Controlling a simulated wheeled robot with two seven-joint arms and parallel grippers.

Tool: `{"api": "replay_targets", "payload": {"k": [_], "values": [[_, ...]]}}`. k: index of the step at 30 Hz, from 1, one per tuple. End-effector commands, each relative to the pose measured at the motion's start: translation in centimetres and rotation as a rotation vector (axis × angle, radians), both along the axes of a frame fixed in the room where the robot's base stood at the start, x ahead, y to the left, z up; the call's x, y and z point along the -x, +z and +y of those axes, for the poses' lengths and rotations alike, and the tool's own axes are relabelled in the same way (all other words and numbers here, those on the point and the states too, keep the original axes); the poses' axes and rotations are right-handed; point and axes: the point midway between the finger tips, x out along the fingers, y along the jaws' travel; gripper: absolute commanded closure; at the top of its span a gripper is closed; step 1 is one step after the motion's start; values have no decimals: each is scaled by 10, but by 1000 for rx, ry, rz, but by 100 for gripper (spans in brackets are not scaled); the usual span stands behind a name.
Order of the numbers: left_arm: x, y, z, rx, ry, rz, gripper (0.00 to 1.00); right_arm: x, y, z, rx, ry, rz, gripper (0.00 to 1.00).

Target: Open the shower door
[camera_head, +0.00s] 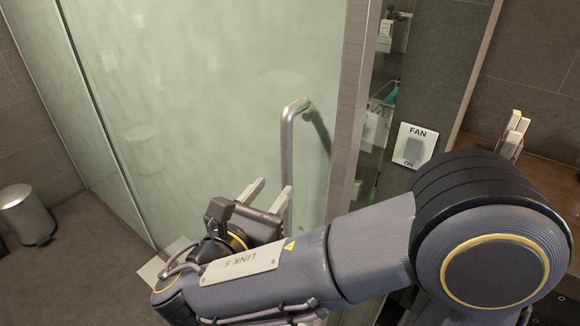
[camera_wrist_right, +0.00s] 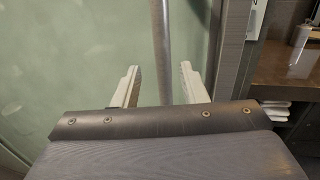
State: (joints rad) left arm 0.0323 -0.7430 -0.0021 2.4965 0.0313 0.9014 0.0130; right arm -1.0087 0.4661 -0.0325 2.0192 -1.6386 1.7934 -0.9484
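The shower door (camera_head: 200,90) is a pale green frosted glass panel that looks shut against its metal frame. Its vertical silver handle (camera_head: 287,150) stands out from the glass near the right edge and bends in at the top. My right gripper (camera_head: 274,187) is open at the handle's lower part. In the right wrist view, the handle (camera_wrist_right: 162,40) runs down between the two spread fingers of the gripper (camera_wrist_right: 160,66), with a visible gap on each side. The handle's lower end is hidden by my right arm. My left gripper is not in view.
A metal door post (camera_head: 349,110) stands right of the handle. A fan switch plate (camera_head: 414,147) is on the wall beyond it, close to my right arm. A wooden counter (camera_wrist_right: 285,68) is at the right. A metal bin (camera_head: 25,215) stands at the far left; the floor beside it is clear.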

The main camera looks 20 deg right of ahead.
Motion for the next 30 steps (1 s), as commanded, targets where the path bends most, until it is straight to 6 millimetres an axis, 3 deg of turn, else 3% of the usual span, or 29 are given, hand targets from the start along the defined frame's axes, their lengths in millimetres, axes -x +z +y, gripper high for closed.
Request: {"api": "replay_targets", "payload": {"k": [6,12,22,30], "values": [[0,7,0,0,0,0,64,-28,1,-27,-4,-7,3,61],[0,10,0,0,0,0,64,-45,0,-41,-6,-4,3,61],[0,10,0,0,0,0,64,-49,-1,-45,-6,-4,3,61],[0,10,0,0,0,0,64,-49,-1,-45,-7,-4,3,94]]}}
